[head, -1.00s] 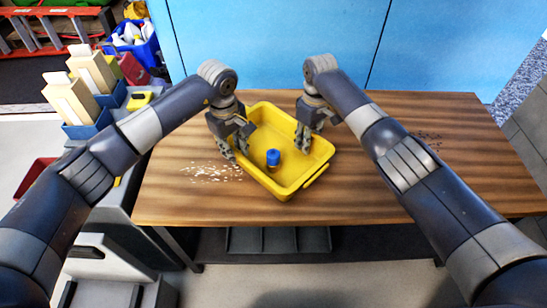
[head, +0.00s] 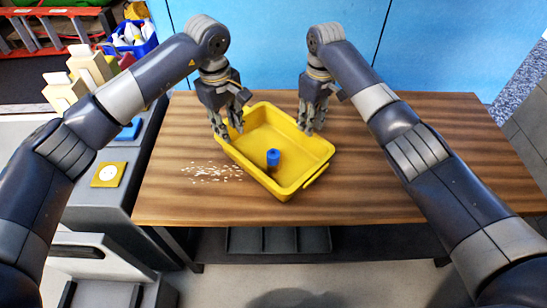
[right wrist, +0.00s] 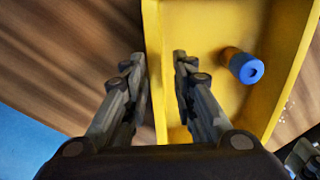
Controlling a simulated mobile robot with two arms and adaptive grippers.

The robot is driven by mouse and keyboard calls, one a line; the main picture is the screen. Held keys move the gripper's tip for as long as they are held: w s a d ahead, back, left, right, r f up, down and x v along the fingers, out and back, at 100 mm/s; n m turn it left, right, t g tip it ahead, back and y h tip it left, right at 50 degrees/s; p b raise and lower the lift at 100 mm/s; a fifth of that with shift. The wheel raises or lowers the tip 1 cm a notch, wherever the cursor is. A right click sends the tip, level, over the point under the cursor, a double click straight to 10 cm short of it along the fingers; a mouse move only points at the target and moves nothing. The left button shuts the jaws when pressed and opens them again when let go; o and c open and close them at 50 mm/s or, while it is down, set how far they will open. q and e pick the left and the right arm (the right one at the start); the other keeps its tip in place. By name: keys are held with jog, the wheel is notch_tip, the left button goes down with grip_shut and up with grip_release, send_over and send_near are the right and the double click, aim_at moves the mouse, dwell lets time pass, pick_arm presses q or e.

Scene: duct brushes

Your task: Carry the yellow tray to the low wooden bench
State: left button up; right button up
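The yellow tray (head: 296,186) sits on the wooden bench top (head: 370,190), turned at an angle. A small blue-capped item (head: 273,157) stands inside it and also shows in the right wrist view (right wrist: 242,67). My left gripper (head: 230,132) is open at the tray's left rim, its fingers spread. My right gripper (head: 311,128) is open at the tray's back right rim. In the right wrist view, the tray wall (right wrist: 154,30) appears between my parted right fingers (right wrist: 160,58), with no finger clearly pressing on it.
A grey cart with boxes (head: 66,92) and a yellow square (head: 109,174) stands at the left. A blue wall (head: 270,45) is behind. The bench's right side is mostly clear.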

jog(key=shift+w+d+r, duration=0.1)
jog(key=shift+r, duration=2.2)
